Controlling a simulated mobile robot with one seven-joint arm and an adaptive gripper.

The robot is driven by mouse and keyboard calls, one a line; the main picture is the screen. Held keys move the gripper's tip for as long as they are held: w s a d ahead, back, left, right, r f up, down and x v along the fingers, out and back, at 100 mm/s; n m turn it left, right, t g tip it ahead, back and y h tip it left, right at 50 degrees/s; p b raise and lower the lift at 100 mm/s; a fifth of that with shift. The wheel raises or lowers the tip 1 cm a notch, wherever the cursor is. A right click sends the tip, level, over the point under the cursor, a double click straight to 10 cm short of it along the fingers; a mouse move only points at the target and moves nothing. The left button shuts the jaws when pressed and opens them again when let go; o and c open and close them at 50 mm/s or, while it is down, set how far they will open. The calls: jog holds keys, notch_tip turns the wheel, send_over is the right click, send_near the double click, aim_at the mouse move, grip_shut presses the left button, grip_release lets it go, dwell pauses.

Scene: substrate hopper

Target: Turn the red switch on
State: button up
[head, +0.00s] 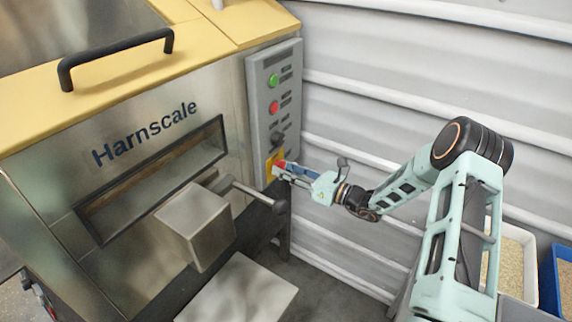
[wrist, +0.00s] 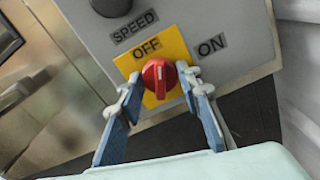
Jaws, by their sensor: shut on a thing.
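The red switch (wrist: 160,77) is a round rotary knob on a yellow plate (wrist: 178,50), with the labels OFF and ON beside it. Its pale pointer mark points up, roughly toward the OFF label in the wrist view. My gripper (wrist: 161,88) is shut on the red switch, one blue finger on each side of it. In the head view, my gripper (head: 279,170) reaches the lower end of the grey control panel (head: 257,95), and it partly covers the switch and the yellow plate.
Above the switch on the panel are a black speed knob (head: 278,139), a red button (head: 274,107) and a green button (head: 272,80). A lever with a dark knob (head: 280,206) sticks out just below my gripper. A corrugated wall (head: 370,60) stands to the right.

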jog(key=m+p, duration=0.6)
jog(key=m, duration=0.6)
jog(key=shift+m, duration=0.3)
jog(key=shift+f, duration=0.1)
dwell(0.3)
jog(key=o, duration=1.2)
jog(key=shift+c, duration=0.2)
jog(key=v, duration=1.2)
